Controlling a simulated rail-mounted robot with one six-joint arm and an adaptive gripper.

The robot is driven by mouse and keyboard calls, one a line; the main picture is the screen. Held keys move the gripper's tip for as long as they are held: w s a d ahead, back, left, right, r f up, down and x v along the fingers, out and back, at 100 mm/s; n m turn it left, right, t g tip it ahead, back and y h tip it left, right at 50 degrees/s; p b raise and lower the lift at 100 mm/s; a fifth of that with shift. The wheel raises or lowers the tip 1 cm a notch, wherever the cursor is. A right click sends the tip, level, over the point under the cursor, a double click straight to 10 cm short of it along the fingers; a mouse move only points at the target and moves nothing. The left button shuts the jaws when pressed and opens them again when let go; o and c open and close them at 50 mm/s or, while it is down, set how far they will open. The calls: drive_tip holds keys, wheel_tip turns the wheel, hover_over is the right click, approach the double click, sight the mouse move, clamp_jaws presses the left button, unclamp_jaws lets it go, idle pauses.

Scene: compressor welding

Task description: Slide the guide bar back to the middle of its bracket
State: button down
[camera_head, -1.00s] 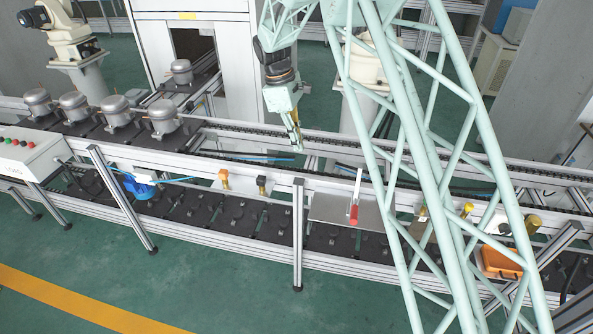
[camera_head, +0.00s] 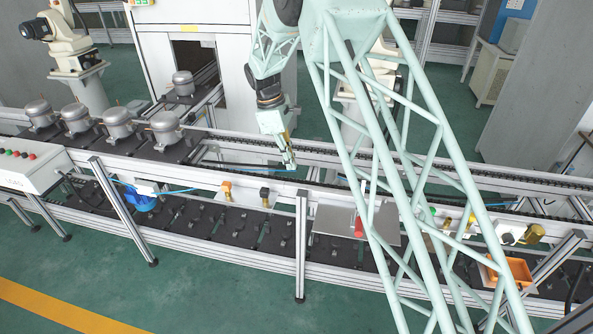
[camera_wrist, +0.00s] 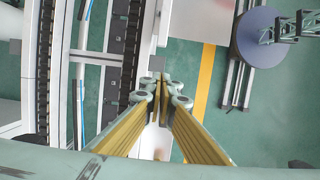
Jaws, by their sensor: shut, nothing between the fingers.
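A thin dark-and-blue bar (camera_head: 245,166) lies lengthwise between the conveyor rails, just left of the fingertips. I cannot tell for certain whether this is the guide bar, nor make out its bracket. I cannot tell whether my fingertips touch anything. A pale surface (camera_wrist: 152,140) shows below the fingers in the wrist view, partly hidden by them.
Several grey compressors (camera_head: 120,123) stand on the conveyor at left. A red-handled tool (camera_head: 359,227) is by a metal plate (camera_head: 333,219) at the front rail. An orange box (camera_head: 515,270) sits at right. My lattice arm hides part of the right side.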

sight(322, 191)
drive_tip(key=x, duration=0.9)
drive_tip(key=shift+d+f+p, duration=0.1)
drive_tip(key=shift+f+p, duration=0.25)
drive_tip(key=shift+f, duration=0.05)
drive_tip(key=d, duration=0.2)
drive_tip(key=shift+s+d+r, duration=0.2)
drive_tip(key=shift+s+d, duration=0.05)
drive_tip(key=shift+d, duration=0.15)
drive_tip(key=shift+s+d, duration=0.1)
drive_tip(key=shift+d, duration=0.4)
drive_tip(key=shift+d+f, duration=0.1)
drive_tip(key=shift+s+d+b, duration=0.15)
drive_tip(key=shift+s+d, duration=0.05)
drive_tip(key=shift+d, duration=1.1)
drive_tip(key=shift+s+d+b, duration=0.15)
drive_tip(key=shift+s+d, duration=0.05)
drive_tip(key=shift+d, duration=1.05)
drive_tip(key=shift+a, duration=0.1)
